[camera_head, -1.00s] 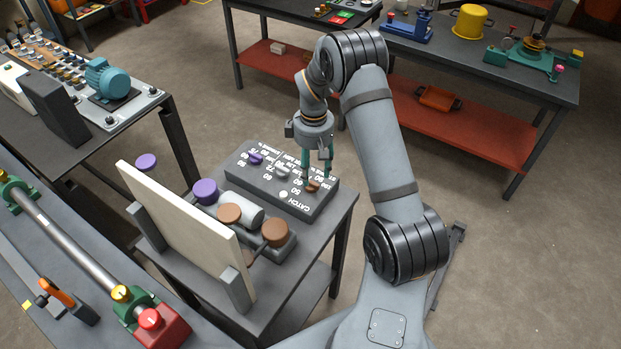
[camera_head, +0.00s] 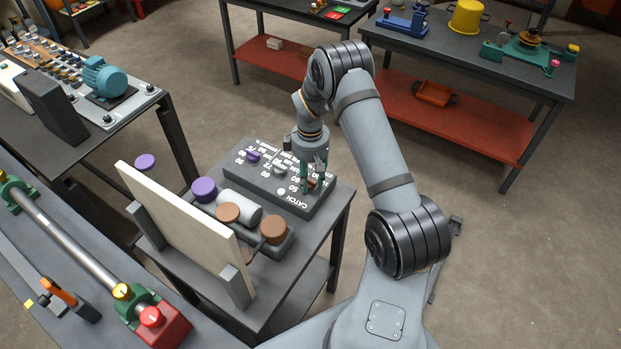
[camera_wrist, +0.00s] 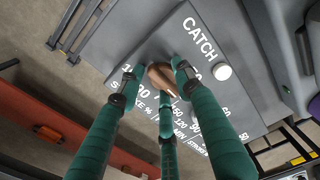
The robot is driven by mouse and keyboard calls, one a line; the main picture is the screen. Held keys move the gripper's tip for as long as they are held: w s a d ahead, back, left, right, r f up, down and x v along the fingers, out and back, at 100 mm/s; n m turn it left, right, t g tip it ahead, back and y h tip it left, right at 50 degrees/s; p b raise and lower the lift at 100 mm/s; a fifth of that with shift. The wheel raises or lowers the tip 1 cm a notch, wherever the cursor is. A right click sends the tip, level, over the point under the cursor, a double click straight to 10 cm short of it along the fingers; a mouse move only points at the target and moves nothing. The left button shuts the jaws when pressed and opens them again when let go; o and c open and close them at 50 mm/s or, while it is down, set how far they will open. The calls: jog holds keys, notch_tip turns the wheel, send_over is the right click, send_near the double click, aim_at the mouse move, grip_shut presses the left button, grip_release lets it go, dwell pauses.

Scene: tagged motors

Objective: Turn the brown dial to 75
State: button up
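The brown dial (camera_wrist: 163,76) is on the top of a dark grey panel (camera_wrist: 125,35), beside the word CATCH and a white round button (camera_wrist: 221,71). My gripper (camera_wrist: 157,70) is over the dial, its green fingers pointing down around it. One fingertip is left of the dial with a small gap, one is close at its right, and a third is below it in the wrist view. The fingers are spread and not visibly closed on it. In the head view my gripper (camera_head: 313,178) mostly hides the dial. Its pointer reading cannot be made out.
A purple dial (camera_head: 254,155) and a grey dial (camera_head: 280,169) are on the same panel. An upright cream board (camera_head: 180,220) and brown and purple round caps stand on the left of the small table. Other workbenches stand around; floor is clear to the right.

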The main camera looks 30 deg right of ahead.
jog(key=shift+s+f, duration=0.1)
jog(key=shift+s, duration=0.1)
jog(key=c, duration=0.6)
jog(key=shift+f, duration=0.1)
jog(key=shift+c, duration=0.2)
jog(key=shift+s+f+m+b, duration=0.1)
jog(key=shift+m+b, duration=0.2)
jog(key=shift+b, duration=0.15)
jog(key=m+b, duration=0.4)
jog(key=shift+a+f+b, duration=0.1)
jog(key=shift+a+b, duration=0.05)
jog(key=shift+b, duration=0.25)
jog(key=shift+a+r+m+b, duration=0.1)
jog(key=shift+m+b, duration=0.75)
jog(key=shift+m, duration=0.2)
jog(key=shift+a+r+m+b, duration=0.1)
jog(key=shift+m+b, duration=0.7)
jog(key=shift+m, duration=0.25)
jog(key=o, duration=1.1)
jog(key=shift+a+r, duration=0.1)
